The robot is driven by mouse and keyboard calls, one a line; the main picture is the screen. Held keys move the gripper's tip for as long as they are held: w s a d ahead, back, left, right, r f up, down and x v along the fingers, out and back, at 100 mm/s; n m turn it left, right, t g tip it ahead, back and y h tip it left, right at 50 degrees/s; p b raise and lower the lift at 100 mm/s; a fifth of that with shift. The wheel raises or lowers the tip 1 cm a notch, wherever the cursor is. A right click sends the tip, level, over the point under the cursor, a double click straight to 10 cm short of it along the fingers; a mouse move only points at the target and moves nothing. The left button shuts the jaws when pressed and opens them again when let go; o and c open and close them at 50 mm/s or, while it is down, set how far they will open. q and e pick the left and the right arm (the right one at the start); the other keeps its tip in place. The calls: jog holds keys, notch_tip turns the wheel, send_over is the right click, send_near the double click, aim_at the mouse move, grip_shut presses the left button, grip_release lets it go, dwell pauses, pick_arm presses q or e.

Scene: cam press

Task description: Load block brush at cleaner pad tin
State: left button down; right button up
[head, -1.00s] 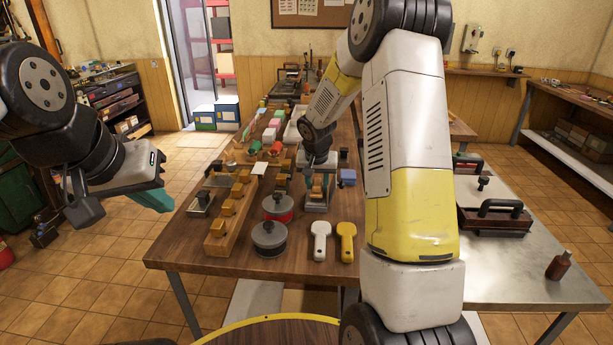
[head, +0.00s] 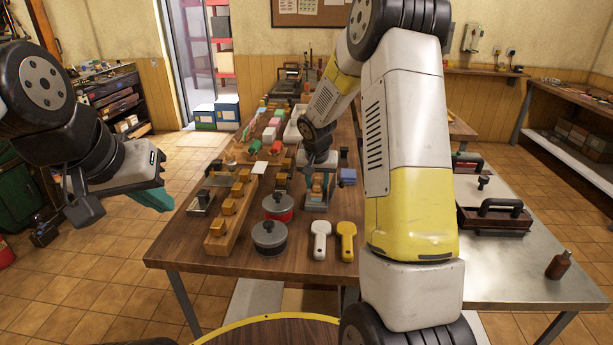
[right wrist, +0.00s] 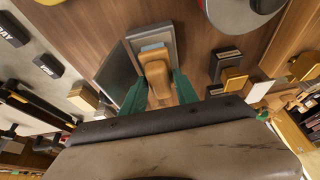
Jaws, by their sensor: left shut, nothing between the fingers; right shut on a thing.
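The block brush (right wrist: 155,70), a tan rounded wooden block, is between the green fingers of my right gripper (right wrist: 160,92) in the right wrist view. My right gripper is shut on it. The brush is over a grey rectangular tin (right wrist: 168,33), which looks like the cleaner pad tin, with a dark flat panel (right wrist: 117,70) beside it. In the head view the tin (head: 317,207) is on the wooden table under my right gripper (head: 318,178). I cannot tell whether the brush touches the pad. My left gripper (head: 152,196) is shut and empty, left of the table.
A round red tin (head: 277,208) and a round grey tin (head: 269,240) with black knobs stand left of the cleaner tin. White (head: 320,240) and yellow (head: 346,240) paddles lie in front. A wooden rack (head: 218,240) holds several tan blocks. The table's front left corner is clear.

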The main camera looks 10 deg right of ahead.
aim_at(317, 181)
jog(key=shift+r, duration=3.5)
